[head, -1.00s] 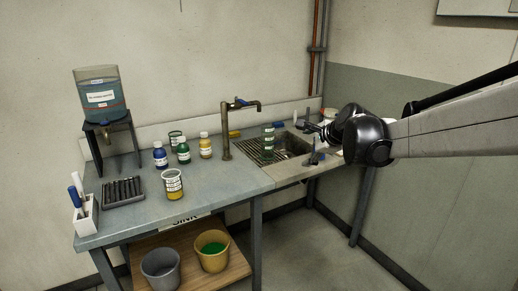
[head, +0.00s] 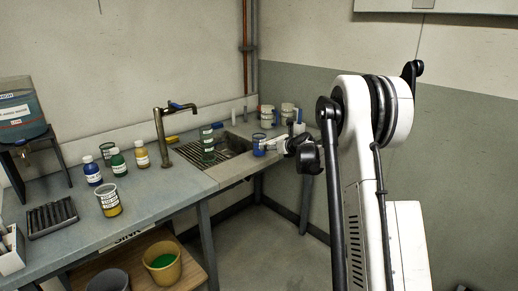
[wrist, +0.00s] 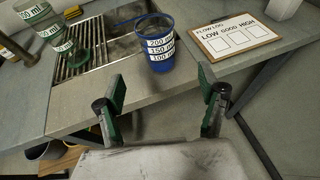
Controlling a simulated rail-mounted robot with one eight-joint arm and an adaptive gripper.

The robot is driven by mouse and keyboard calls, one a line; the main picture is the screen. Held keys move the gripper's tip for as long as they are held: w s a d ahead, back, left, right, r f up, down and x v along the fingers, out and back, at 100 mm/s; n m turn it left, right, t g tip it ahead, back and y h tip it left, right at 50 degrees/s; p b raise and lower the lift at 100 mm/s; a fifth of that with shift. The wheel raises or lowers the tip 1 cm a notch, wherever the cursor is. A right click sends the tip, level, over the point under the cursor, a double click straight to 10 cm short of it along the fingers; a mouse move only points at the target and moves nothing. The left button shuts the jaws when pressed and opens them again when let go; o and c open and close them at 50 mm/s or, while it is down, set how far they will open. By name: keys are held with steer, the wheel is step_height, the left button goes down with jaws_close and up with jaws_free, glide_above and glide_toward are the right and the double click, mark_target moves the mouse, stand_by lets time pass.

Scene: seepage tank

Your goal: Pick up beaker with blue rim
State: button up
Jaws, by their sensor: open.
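The beaker with the blue rim (wrist: 158,46) is clear with a blue base and white volume labels. It stands upright by the sink's near right corner, close to the counter's front edge. In the head view the beaker (head: 258,146) shows just left of my gripper (head: 276,146). In the wrist view my gripper (wrist: 162,86) is open and empty. Its green-padded fingers are spread wide, with the beaker beyond them and roughly centred between them. It looks apart from both fingers.
A green-marked beaker (head: 207,143) stands on the slatted rack (wrist: 86,48) at the sink. A flow log board (wrist: 235,36) lies right of the blue-rimmed beaker. White containers (head: 287,112) stand behind. A brown tap (head: 161,140) rises left of the sink.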

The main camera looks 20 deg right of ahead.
mark_target(259, 145)
steer(key=b+x, duration=0.1)
steer(key=x, duration=1.2)
steer(key=shift+w+f, duration=0.1)
steer(key=shift+w, duration=0.1)
steer(key=c, duration=1.4)
